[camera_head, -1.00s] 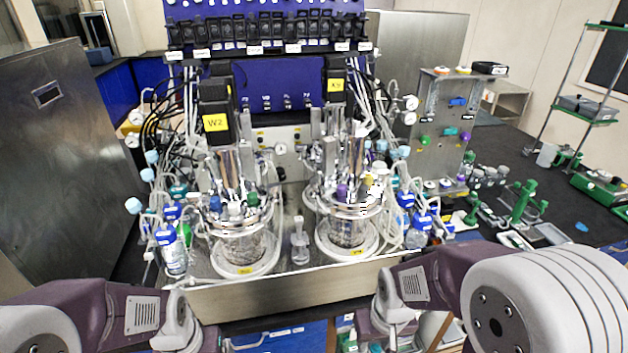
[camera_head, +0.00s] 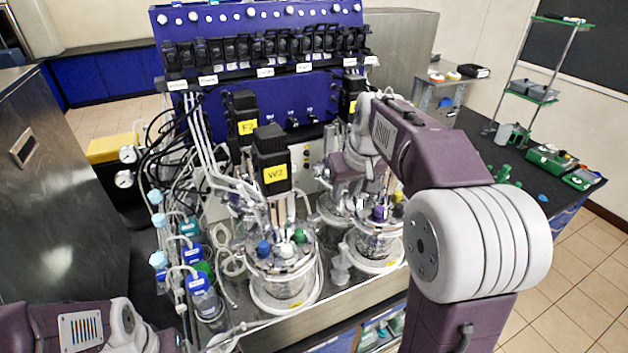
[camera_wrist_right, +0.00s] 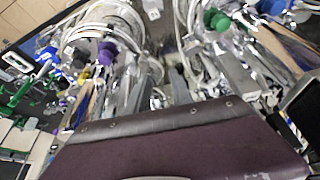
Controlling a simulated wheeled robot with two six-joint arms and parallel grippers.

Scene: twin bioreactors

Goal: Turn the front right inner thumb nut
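The front right vessel (camera_head: 376,242) is glass with a metal lid and a purple cap (camera_head: 379,213). The purple cap also shows at the left of the right wrist view (camera_wrist_right: 106,53). I cannot make out the inner thumb nut; it is too small or hidden. My right gripper (camera_head: 345,190) points down among the metal fittings just behind and left of that purple cap. Its fingertips are not clear, and I cannot tell whether it touches anything. The front left vessel (camera_head: 284,285) has blue and green caps. My left gripper is out of view; only its arm shows at the lower left.
Tubes and blue-capped bottles (camera_head: 203,295) crowd the left side. A blue panel (camera_head: 285,95) closes off the back. The dark bench at right has free room.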

